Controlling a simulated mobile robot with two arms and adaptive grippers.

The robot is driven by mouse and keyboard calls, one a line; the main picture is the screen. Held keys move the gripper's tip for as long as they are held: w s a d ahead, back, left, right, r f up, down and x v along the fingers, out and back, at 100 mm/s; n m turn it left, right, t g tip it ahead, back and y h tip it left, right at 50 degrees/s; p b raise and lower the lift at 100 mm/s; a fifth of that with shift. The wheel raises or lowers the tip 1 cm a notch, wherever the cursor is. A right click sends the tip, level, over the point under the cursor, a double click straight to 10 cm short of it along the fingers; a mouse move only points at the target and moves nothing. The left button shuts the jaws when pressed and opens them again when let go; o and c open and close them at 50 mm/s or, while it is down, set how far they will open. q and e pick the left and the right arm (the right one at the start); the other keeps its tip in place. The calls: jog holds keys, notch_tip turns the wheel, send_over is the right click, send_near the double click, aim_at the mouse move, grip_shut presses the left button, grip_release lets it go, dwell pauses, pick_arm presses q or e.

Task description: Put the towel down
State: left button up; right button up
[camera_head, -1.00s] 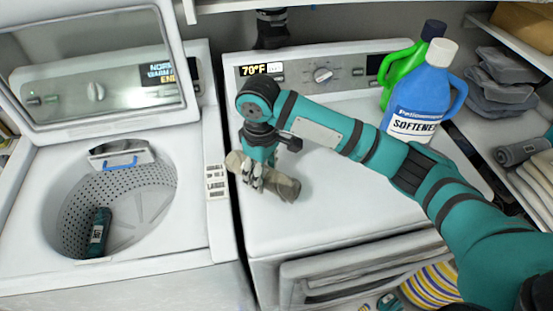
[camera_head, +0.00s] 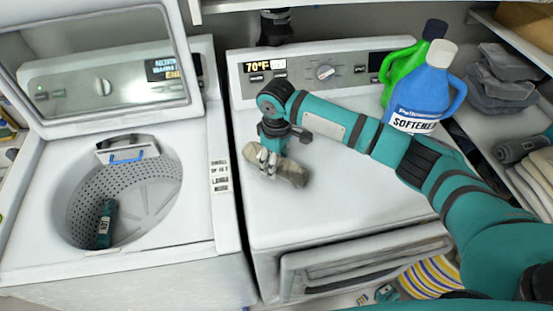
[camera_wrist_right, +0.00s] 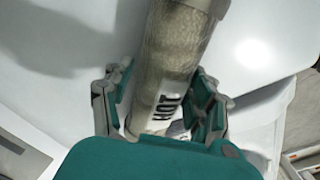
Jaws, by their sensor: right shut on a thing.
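A rolled beige-grey towel (camera_head: 289,172) is over the white top of the dryer, on its left part. My right gripper (camera_head: 268,160) comes down on the towel from above and is shut on it. In the right wrist view the towel (camera_wrist_right: 172,60) lies between the two fingers of the gripper (camera_wrist_right: 160,108), with dark letters on a light band. I cannot tell for certain whether the towel touches the dryer top. My left gripper is not in view.
The dryer top (camera_head: 350,205) is clear in front and to the right. A blue softener bottle (camera_head: 420,95) and a green bottle (camera_head: 397,68) stand at its back right. Shelves with folded cloths (camera_head: 500,85) are right.

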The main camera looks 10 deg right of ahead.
jog(key=o, duration=1.3)
notch_tip(320, 180, up, 11)
jog(key=b, duration=0.3)
jog(key=shift+r, duration=0.6)
